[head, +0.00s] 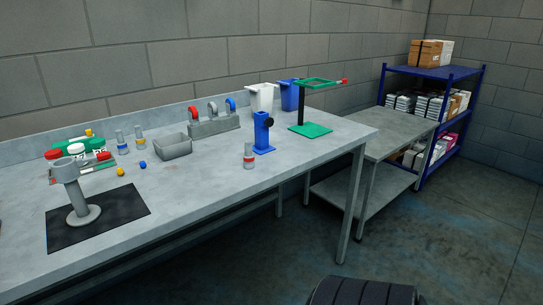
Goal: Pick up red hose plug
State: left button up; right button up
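A grey holder (214,126) stands on the workbench near the wall. It carries several looped pieces: one reddish (192,113) at its left end, one pale grey (212,107) in the middle, and one blue and red (230,104) at its right end. I cannot tell for sure which red piece is the red hose plug. Another small red piece (344,81) is at the right end of a green frame on a stand. Neither of my grippers is in view.
A grey tray (176,148), a blue stand (263,133) and a small red-banded bottle (248,157) stand on the bench (205,195). A grey post stand on a black mat (122,206) is at the left, near jars. The bench front between mat and bottle is clear.

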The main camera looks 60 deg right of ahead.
aim_at(249, 157)
jog(key=z, duration=1.85)
